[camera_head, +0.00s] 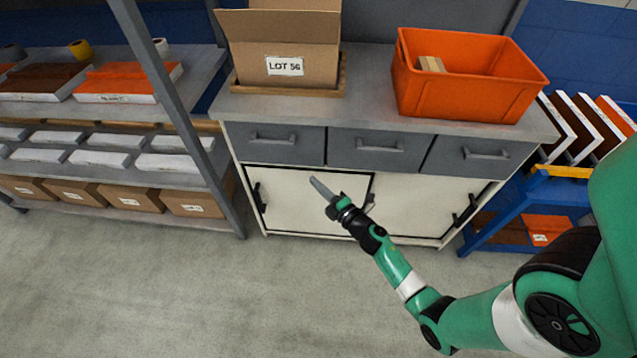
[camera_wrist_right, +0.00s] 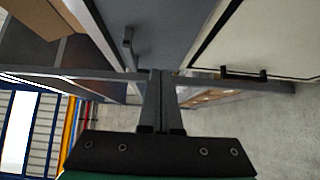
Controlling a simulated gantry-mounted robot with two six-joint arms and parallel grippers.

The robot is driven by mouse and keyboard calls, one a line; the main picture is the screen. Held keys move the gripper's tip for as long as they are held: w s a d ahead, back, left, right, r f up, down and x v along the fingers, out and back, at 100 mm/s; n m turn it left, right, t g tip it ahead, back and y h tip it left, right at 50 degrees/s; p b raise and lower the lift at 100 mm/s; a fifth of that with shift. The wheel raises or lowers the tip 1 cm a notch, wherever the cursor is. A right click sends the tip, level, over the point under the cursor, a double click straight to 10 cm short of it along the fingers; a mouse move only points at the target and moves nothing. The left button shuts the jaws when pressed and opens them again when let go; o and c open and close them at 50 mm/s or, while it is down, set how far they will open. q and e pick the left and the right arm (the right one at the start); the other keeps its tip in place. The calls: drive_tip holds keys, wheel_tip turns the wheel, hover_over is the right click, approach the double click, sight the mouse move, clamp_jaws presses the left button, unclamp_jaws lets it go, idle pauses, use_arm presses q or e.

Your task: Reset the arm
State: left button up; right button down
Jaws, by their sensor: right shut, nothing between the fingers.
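My right arm, green with white and black bands, comes in from the lower right in the head view. Its right gripper (camera_head: 318,185) is in front of the cabinet's cream lower door (camera_head: 295,190), below the grey drawers. In the right wrist view the right gripper (camera_wrist_right: 161,76) points forward with its fingers together and nothing between them. I cannot tell from these frames how far its tips are from the cabinet front. My left gripper is not in view.
On the cabinet top (camera_head: 370,90) stand a cardboard box (camera_head: 290,45) marked LOT 56 and an orange bin (camera_head: 460,85). A grey shelf rack (camera_head: 212,185) is at left, a blue cart (camera_head: 520,215) at right. The floor (camera_head: 200,290) in front is clear.

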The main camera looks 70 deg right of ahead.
drive_tip(key=shift+s+a, duration=0.2)
drive_tip(key=shift+s, duration=0.1)
